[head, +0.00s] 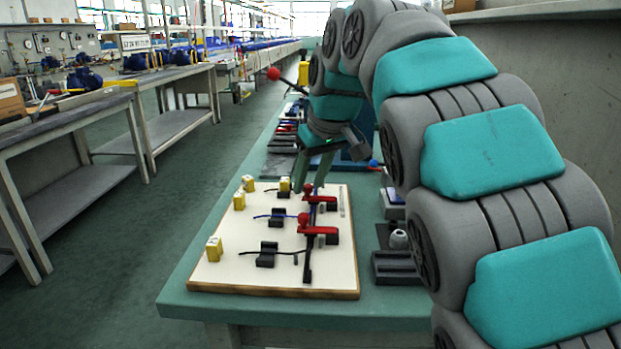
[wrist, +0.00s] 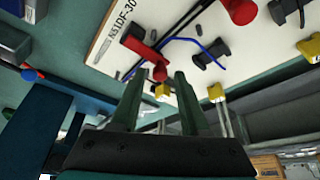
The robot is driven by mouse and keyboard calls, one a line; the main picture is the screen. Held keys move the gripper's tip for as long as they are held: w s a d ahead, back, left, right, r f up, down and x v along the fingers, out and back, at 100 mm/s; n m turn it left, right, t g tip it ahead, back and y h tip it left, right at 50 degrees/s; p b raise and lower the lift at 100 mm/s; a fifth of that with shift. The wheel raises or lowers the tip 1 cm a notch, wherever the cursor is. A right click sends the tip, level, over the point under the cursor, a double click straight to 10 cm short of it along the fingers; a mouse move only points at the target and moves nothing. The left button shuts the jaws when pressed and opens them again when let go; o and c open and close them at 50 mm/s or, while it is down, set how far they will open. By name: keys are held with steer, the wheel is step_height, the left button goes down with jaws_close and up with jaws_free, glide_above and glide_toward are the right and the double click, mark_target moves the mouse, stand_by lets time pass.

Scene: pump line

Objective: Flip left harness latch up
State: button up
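A white harness board (head: 225,270) lies on the green bench and carries two red latches. The nearer red latch (head: 318,229) and the farther red latch (head: 322,198) lie low beside a black bar, near the board's right side. I cannot tell which is the left one. My gripper (head: 312,182) points down over the far part of the board, by the farther latch.
Black clips (head: 267,254) hold dark and blue wires on the board. Several yellow blocks (head: 214,249) stand along its left side. Dark trays (head: 397,268) sit right of the board. A lever with a red ball (head: 274,74) rises behind. The aisle at left is clear.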

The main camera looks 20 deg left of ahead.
jaws_close()
stand_by(0.5)
steer(key=y+b, duration=0.1)
steer(key=d+y+b, duration=0.1)
steer(key=b, duration=0.1)
steer(key=shift+w+d+r+m, duration=0.1)
steer(key=shift+r+m, duration=0.15)
steer(key=shift+m, duration=0.05)
steer(key=y+b, duration=0.1)
steer(key=d+y+b, duration=0.1)
steer(key=g+y+b, duration=0.1)
steer(key=shift+w+d+r+m+y, duration=0.25)
steer(key=shift+d+r+m+y, duration=0.05)
steer(key=shift+d+r+y, duration=0.1)
steer(key=d+y+b, duration=0.1)
steer(key=y+b, duration=0.2)
steer(key=d+y+b, duration=0.1)
steer(key=shift+w+d+m+g, duration=0.3)
steer(key=shift+m, duration=0.1)
steer(key=shift+w+d+f+m+y+b, duration=0.1)
steer(key=shift+w+d+m+y+b, duration=0.1)
steer(key=shift+d+y+b, duration=0.5)
steer(key=shift+w+d+m+y+b, duration=0.1)
steer(key=shift+d+m+y+b, duration=0.15)
steer(key=shift+y+b, duration=0.8)
